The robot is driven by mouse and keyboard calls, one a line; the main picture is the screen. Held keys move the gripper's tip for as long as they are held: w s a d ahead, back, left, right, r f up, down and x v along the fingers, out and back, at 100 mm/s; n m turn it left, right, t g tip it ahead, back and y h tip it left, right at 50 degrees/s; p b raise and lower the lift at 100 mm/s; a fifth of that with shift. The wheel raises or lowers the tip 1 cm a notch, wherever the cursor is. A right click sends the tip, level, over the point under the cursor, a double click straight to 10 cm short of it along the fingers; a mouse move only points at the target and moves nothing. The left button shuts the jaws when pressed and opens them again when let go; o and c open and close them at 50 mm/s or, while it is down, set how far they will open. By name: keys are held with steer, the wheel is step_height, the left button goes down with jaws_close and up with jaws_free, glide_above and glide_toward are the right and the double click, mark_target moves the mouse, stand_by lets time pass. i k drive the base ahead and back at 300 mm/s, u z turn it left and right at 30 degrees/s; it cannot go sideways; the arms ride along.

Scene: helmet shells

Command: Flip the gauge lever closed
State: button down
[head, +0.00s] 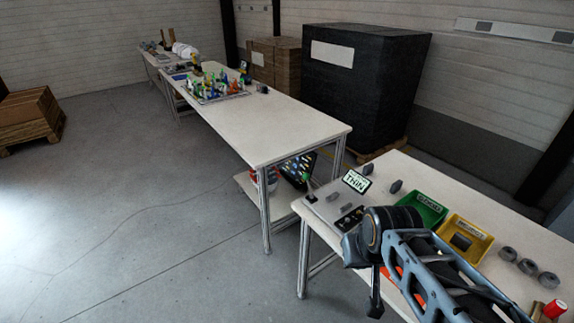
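The gauge stands at the near left corner of the near table, as a grey plate (328,203) with a small display (356,181) that seems to read "THIN". A thin upright lever (309,190) with a greenish tip rises at the plate's left side. Whether it counts as open or closed is too small to tell. My arm reaches in from the lower right and covers part of the table. My gripper (375,303) seems to be the dark part pointing down beyond the table's front edge, apart from the lever. Its fingers cannot be told apart.
A green bin (421,210) and a yellow bin (462,240) stand on the near table, with several grey round parts (526,266) to their right. A red spool (555,309) is at lower right. A long white table (285,128) stands behind.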

mark_target(306, 177)
steer(key=u, duration=0.8)
steer(key=i, duration=0.95)
steer(key=u, duration=0.95)
